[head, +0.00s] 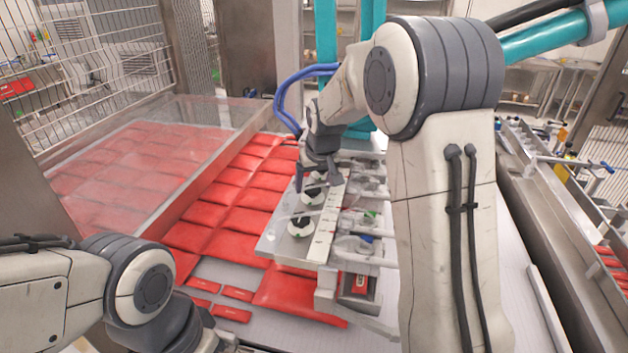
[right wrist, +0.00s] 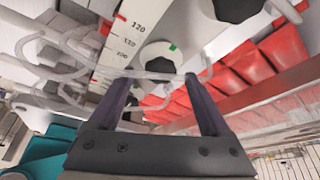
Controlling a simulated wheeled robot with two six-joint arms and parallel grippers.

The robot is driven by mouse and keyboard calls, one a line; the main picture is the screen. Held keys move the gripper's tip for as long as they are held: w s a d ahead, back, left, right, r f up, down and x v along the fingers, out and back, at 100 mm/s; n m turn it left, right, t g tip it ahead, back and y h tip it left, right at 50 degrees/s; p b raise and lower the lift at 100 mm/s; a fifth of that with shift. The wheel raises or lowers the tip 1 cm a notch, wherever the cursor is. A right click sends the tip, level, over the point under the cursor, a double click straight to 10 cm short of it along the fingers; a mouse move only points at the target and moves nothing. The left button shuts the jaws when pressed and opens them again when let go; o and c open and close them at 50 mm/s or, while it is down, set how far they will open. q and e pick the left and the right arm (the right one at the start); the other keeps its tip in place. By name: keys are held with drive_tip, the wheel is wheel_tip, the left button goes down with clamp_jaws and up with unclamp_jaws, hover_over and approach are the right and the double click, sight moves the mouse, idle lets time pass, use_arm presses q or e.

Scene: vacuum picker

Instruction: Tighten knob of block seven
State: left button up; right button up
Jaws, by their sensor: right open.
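A metal plate (head: 275,238) carries a row of black knobs on round white bases. The nearest knob (head: 300,226) and a second knob (head: 313,194) show clearly in the head view; which block is seven cannot be read. My right gripper (head: 318,180) is open and points down over the plate, by the second knob. In the right wrist view, the open fingers (right wrist: 164,82) are empty. A black knob (right wrist: 158,56) with a green mark on its white base lies just beyond the fingertips, and another knob (right wrist: 237,8) is at the top. My left gripper is out of view.
A numbered scale (head: 326,225) runs along the plate, also in the right wrist view (right wrist: 122,40). Clear tubes (head: 372,222) lie to its right.

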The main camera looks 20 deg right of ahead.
drive_tip(key=shift+f, duration=0.25)
drive_tip(key=shift+c, duration=0.3)
clamp_jaws()
